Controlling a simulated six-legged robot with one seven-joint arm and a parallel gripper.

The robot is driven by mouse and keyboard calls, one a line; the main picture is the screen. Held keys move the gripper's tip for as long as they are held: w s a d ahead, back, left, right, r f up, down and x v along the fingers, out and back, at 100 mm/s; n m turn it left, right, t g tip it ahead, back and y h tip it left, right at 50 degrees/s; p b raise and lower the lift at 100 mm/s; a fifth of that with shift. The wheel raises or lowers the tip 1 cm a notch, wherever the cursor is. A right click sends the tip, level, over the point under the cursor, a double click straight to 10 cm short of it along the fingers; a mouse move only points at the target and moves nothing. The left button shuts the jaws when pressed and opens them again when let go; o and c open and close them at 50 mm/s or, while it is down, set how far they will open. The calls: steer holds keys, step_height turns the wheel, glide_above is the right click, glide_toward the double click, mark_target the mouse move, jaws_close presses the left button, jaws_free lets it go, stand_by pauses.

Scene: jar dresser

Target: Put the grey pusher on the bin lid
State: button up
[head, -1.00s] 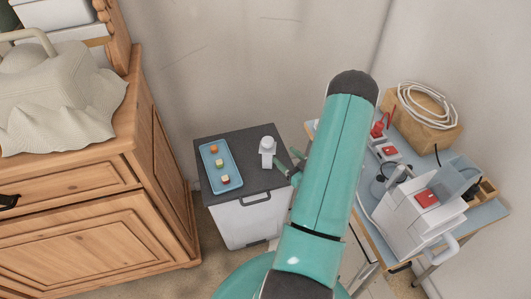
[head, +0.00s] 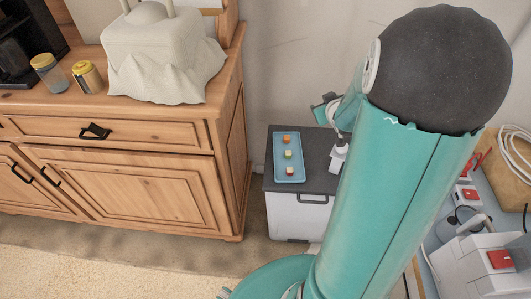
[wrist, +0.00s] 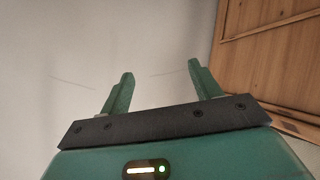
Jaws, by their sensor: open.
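The grey pusher (head: 338,159) stands on the dark bin lid (head: 313,178), near its right side. My arm hides part of the pusher in the head view. My gripper (head: 322,108) is raised above the back of the lid, apart from the pusher. In the wrist view my gripper (wrist: 160,70) is open, with its two green fingers spread and only the plain wall between and beyond them. The pusher does not show in the wrist view.
A blue tray (head: 289,175) with three small cubes lies on the lid's left part. A wooden dresser (head: 120,170) with jars and a draped cloth stands to the left. At right, a table holds a white appliance (head: 478,265) and a coiled cable (head: 515,150).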

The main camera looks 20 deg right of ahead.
steer(key=s+a+r+m+g+y, duration=0.1)
steer(key=s+a+r, duration=0.2)
steer(key=a+r, duration=0.35)
steer(key=s+a+r+g, duration=0.2)
steer(key=s+a+r, duration=0.15)
steer(key=a, duration=0.55)
steer(key=s+a+r+g+y, duration=0.2)
steer(key=s+a+r+y, duration=0.1)
steer(key=s+a, duration=1)
steer(key=shift+s+a+n, duration=0.2)
steer(key=shift+a+n, duration=0.2)
